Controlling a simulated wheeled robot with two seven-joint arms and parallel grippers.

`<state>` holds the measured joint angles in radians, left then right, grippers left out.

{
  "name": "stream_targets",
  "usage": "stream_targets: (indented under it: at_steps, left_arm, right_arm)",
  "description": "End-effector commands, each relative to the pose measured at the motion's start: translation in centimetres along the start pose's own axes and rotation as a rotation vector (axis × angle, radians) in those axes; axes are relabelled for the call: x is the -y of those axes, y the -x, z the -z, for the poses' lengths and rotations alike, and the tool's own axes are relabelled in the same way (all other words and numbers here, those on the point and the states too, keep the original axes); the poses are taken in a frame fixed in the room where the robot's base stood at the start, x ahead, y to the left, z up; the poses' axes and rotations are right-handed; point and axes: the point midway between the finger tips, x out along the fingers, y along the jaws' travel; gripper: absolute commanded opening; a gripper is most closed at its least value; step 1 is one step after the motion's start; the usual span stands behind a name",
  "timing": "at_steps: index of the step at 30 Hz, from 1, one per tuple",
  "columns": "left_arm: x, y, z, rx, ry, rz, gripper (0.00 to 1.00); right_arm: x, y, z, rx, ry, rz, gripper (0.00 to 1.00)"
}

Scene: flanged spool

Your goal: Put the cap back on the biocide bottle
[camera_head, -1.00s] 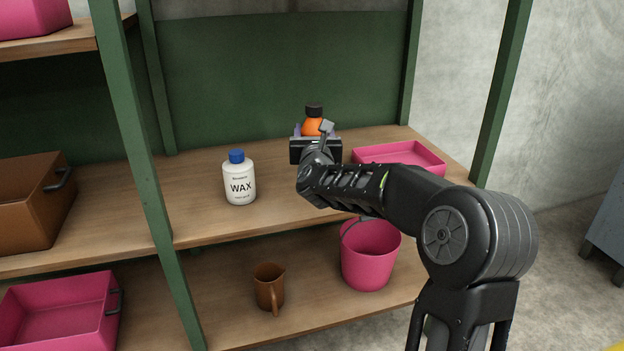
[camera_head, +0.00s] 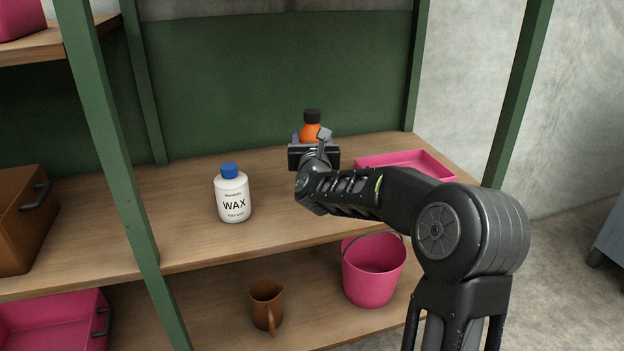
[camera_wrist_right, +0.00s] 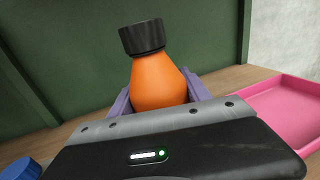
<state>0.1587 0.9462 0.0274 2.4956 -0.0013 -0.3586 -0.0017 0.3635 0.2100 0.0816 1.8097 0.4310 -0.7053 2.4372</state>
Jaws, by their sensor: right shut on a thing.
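An orange bottle (camera_head: 311,132) with a black cap (camera_head: 312,115) is held upright or nearly so above the back of the upper shelf. My right gripper (camera_head: 313,138) is shut on it. In the right wrist view, the purple fingers stand on both sides of the orange bottle (camera_wrist_right: 160,82), and the black cap (camera_wrist_right: 142,37) sits on its top. Its label and lower part are hidden behind my gripper, so I cannot read whether it is the biocide. My left gripper is not in view.
A white WAX bottle (camera_head: 232,200) with a blue cap stands on the upper shelf (camera_head: 190,235). A pink tray (camera_head: 440,167) lies at the right. A pink bucket (camera_head: 370,280) and brown mug (camera_head: 266,308) stand below. A green post (camera_head: 110,150) rises at the left.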

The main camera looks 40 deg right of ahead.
Motion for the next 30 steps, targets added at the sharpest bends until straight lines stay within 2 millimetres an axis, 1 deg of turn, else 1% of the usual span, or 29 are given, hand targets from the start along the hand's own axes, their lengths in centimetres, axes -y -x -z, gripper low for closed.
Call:
stream_targets:
  at_steps: [1, 3, 6, 9, 17, 20, 24, 26, 30]
  left_arm:
    - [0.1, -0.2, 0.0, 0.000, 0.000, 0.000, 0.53]
    - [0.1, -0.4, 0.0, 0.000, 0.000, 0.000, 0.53]
    - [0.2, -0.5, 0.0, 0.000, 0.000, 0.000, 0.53]
    - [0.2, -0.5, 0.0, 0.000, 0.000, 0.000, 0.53]
    - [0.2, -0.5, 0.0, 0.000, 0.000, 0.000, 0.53]
    - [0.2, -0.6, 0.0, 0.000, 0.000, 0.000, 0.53]
    - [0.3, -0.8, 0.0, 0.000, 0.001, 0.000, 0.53]
    - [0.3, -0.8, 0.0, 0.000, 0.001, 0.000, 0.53]
    - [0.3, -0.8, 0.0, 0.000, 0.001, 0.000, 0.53]
  right_arm:
    - [0.0, 0.0, 1.3, -0.004, 0.002, 0.000, 0.00]
    - [0.1, 0.0, 2.4, -0.002, 0.002, 0.001, 0.00]
    - [0.1, 0.0, 3.6, -0.001, 0.002, 0.001, 0.00]
    - [0.1, 0.0, 3.9, 0.001, 0.000, 0.001, 0.00]
    - [0.0, 0.0, 4.0, 0.001, 0.000, 0.001, 0.00]
    - [0.0, 0.0, 4.8, 0.000, 0.002, 0.001, 0.00]
    - [0.0, 0.0, 6.7, -0.001, 0.002, 0.000, 0.00]
    - [0.0, 0.0, 7.4, -0.001, 0.001, 0.000, 0.00]
    - [0.0, 0.0, 7.7, 0.002, -0.001, 0.000, 0.00]
